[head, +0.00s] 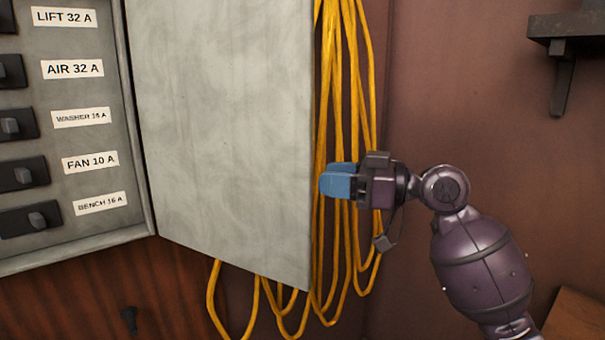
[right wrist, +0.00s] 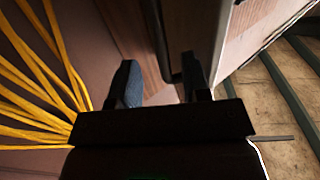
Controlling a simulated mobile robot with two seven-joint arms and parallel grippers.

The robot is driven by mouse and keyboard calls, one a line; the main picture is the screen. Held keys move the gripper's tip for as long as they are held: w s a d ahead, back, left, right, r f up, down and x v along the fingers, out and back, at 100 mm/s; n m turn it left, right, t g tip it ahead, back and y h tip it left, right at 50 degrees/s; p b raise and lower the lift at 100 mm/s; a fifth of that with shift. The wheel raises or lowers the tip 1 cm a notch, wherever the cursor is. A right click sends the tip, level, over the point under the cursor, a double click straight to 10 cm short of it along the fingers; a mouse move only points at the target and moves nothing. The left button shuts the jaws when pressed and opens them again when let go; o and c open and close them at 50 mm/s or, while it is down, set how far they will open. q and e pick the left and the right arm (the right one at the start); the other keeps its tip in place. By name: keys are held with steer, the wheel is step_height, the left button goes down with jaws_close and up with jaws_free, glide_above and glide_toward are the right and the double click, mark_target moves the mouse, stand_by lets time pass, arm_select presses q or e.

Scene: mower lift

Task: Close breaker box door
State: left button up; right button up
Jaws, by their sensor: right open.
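The breaker box (head: 140,236) is on the wall at the left of the head view. Its grey door (head: 225,120) stands open, swung out to the right from the hinge side beside the switches. My right gripper (head: 327,182) is just right of the door's free edge, with its blue fingers pointing left towards it. In the right wrist view the gripper (right wrist: 160,88) is open, with a gap between the fingers. The pale door (right wrist: 198,25) shows beyond the right finger; I cannot tell whether they touch. My left gripper is not in view.
Yellow cable loops (head: 345,250) hang on the wall behind the door and my right gripper. A dark shelf bracket (head: 563,75) is at the upper right. A dark hook (head: 129,318) is below the box. The wall between gripper and bracket is clear.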

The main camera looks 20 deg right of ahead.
mark_target(302, 176)
steer(key=x, duration=0.5)
steer(key=shift+w+a, duration=0.2)
steer(key=shift+a, duration=0.05)
jaws_close()
